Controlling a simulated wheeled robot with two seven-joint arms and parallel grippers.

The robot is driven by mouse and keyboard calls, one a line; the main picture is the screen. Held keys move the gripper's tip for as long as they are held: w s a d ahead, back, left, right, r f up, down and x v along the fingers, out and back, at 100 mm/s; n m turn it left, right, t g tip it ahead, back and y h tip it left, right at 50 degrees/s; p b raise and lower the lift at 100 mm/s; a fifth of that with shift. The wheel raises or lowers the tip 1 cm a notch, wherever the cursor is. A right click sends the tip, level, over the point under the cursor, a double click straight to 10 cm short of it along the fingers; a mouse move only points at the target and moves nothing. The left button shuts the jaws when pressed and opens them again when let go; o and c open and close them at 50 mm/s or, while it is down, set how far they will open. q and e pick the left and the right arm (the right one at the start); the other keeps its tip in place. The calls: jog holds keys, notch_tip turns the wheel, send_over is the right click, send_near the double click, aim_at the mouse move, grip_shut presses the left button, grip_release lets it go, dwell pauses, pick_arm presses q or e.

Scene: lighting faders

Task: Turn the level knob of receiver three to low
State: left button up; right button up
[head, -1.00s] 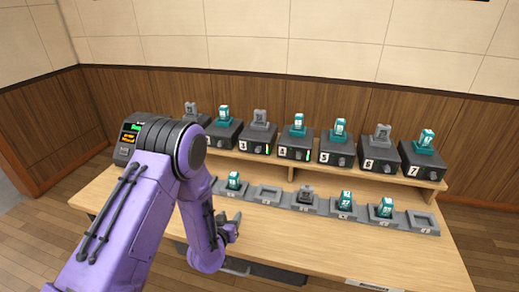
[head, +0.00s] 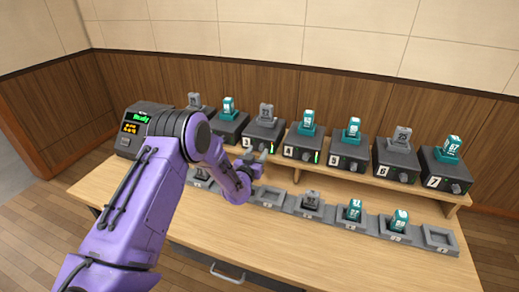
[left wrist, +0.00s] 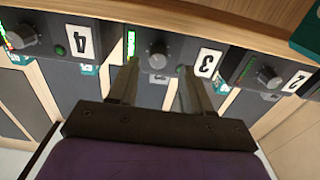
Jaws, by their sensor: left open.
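Receiver three (head: 264,134) is a dark box on the wooden shelf, with a grey unit standing on top and a lit green level bar on its front. In the left wrist view, upside down, its round dark level knob (left wrist: 157,57) shows beside the number 3 label and the green bar. My left gripper (head: 257,160) is in front of receiver three and hides its knob in the head view. The left fingers are open, one on each side of the knob in the wrist view; no contact can be made out. My right gripper is not in view.
Receiver four (head: 302,145) and receiver two (head: 229,125) stand close on either side, with their own knobs. A row of grey trays (head: 387,225) runs below the shelf, several holding teal or grey units. The front of the table (head: 300,245) is clear.

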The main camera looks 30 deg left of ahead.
pick_arm(q)
jog(key=shift+w+f, duration=0.2)
jog(key=shift+w, duration=0.4)
jog(key=shift+w+f, duration=0.15)
jog(key=shift+w, duration=0.45)
jog(key=shift+s+r, duration=0.25)
jog(key=shift+r, duration=0.05)
grip_shut()
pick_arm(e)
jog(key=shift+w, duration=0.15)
